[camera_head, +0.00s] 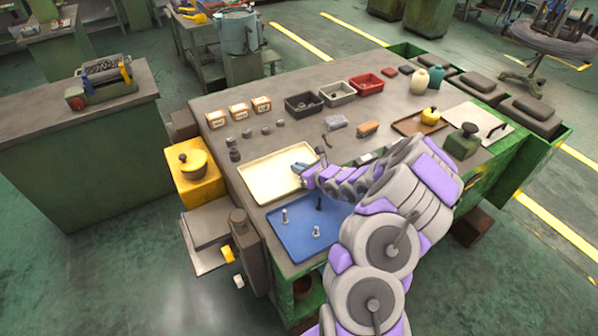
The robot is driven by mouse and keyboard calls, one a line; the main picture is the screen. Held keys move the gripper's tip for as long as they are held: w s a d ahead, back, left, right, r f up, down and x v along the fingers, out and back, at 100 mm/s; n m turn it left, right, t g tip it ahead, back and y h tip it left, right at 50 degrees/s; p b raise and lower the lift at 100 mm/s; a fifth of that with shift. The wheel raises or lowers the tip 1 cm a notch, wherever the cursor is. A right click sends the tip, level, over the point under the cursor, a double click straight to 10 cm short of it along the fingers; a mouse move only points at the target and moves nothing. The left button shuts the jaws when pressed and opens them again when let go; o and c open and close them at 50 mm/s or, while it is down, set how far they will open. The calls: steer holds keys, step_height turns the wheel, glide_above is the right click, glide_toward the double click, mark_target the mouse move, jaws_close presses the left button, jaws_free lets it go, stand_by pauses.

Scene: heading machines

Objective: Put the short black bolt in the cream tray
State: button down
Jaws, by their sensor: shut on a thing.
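The cream tray (266,177) lies flat on the bench, and its visible floor looks empty. My gripper (299,168) is over the tray's right part, low above it. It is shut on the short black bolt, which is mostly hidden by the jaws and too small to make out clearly. The blue tray (281,239) lies in front of the cream tray. A black bolt (319,203) stands upright in it, with two silver bolts, one at left (284,215) and one nearer the front (316,231). My arm covers the blue tray's right side.
Several small grey parts (266,130) stand behind the cream tray. Black (303,104), grey (337,94) and red (367,84) bins stand at the back. A yellow box with a knob (195,172) is left of the bench. A brown tray (408,124) lies at right.

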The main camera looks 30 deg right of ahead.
steer(key=shift+f, duration=0.5)
steer(key=shift+f, duration=0.15)
steer(key=c, duration=1.2)
jaws_free()
